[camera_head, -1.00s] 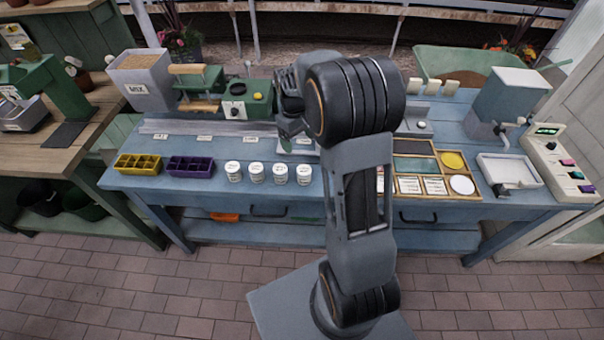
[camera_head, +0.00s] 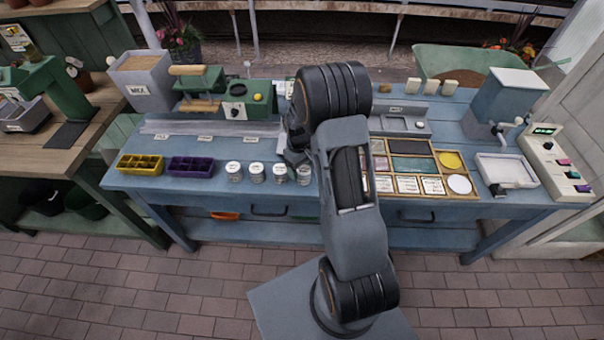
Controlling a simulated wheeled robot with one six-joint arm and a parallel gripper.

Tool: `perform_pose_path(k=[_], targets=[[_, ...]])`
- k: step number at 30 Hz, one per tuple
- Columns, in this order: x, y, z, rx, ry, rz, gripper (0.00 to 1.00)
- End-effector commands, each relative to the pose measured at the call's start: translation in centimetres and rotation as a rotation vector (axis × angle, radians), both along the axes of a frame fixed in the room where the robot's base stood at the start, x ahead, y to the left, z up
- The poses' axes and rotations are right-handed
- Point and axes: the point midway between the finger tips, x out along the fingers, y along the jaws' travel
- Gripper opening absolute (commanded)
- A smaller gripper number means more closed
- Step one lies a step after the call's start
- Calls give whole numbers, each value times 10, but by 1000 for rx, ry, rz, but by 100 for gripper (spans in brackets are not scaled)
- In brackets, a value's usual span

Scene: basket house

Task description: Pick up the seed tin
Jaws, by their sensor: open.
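Several small white tins with dark print stand in a row near the front edge of the blue bench: a leftmost tin (camera_head: 233,171), a second tin (camera_head: 257,173), a third tin (camera_head: 280,174) and a rightmost tin (camera_head: 304,175). Their labels are too small to read, so I cannot tell which is the seed tin. My gripper (camera_head: 291,159) points down just behind the two right tins, open, with no tin seen in it. My arm hides part of the gripper.
A yellow tray (camera_head: 139,165) and a purple tray (camera_head: 191,167) lie left of the tins. A green machine (camera_head: 246,99) stands behind. A wooden sorting tray (camera_head: 428,170) lies right of my arm. A strip of bench front of the tins is clear.

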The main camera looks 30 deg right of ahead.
Motion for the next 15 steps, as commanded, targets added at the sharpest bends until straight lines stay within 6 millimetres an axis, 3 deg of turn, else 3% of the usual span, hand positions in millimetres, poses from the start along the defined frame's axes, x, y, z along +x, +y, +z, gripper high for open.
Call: perform_pose_path(k=[6,15], targets=[[-3,-1,-21,1,1,0,82],[-3,-1,-23,0,-2,0,81]])
